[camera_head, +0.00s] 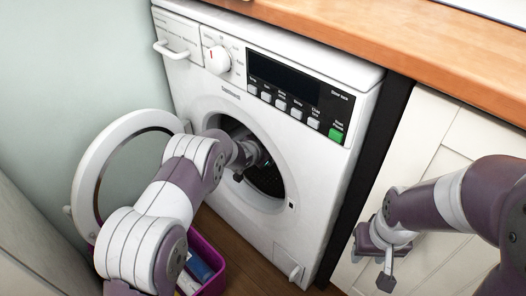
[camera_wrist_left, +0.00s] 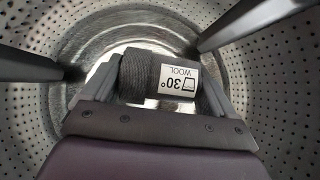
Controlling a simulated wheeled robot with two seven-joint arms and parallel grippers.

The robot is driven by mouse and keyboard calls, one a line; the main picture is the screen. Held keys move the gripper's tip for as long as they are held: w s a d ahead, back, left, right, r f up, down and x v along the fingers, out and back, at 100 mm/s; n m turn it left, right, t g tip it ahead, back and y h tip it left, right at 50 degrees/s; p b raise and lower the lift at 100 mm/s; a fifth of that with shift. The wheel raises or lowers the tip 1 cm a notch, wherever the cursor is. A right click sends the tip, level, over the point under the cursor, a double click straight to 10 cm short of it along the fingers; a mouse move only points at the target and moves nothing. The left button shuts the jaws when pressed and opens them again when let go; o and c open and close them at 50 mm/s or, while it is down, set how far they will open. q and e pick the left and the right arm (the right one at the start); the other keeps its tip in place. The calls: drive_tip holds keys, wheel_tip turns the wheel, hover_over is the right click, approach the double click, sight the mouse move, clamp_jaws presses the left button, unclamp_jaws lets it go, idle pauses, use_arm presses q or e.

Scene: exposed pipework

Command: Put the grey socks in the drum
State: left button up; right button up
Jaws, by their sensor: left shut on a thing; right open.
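The grey socks (camera_wrist_left: 137,75) are a dark grey knitted bundle with a white label reading "WOOL 30°", seen in the left wrist view. My left gripper (camera_wrist_left: 160,88) is shut on them, inside the perforated metal drum (camera_wrist_left: 285,95). In the head view my left arm reaches through the washing machine's round opening, and the drum (camera_head: 265,178) shows dark behind the wrist. The socks cannot be made out there. My right gripper (camera_head: 386,262) is open and empty, in front of the cream cabinet, away from the machine.
The washing machine's round door (camera_head: 88,170) stands open at the left, close to my left arm. A purple basket (camera_head: 217,275) with blue and white items is on the floor below, partly behind my arm. A wooden worktop (camera_head: 400,45) runs above, and a cream cabinet (camera_head: 430,130) stands at right.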

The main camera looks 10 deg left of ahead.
use_arm(q)
drive_tip(key=o, duration=0.8)
drive_tip(key=p+v, duration=0.6)
drive_tip(key=v, duration=0.6)
drive_tip(key=shift+s+r, duration=0.2)
drive_tip(key=shift+s, duration=0.15)
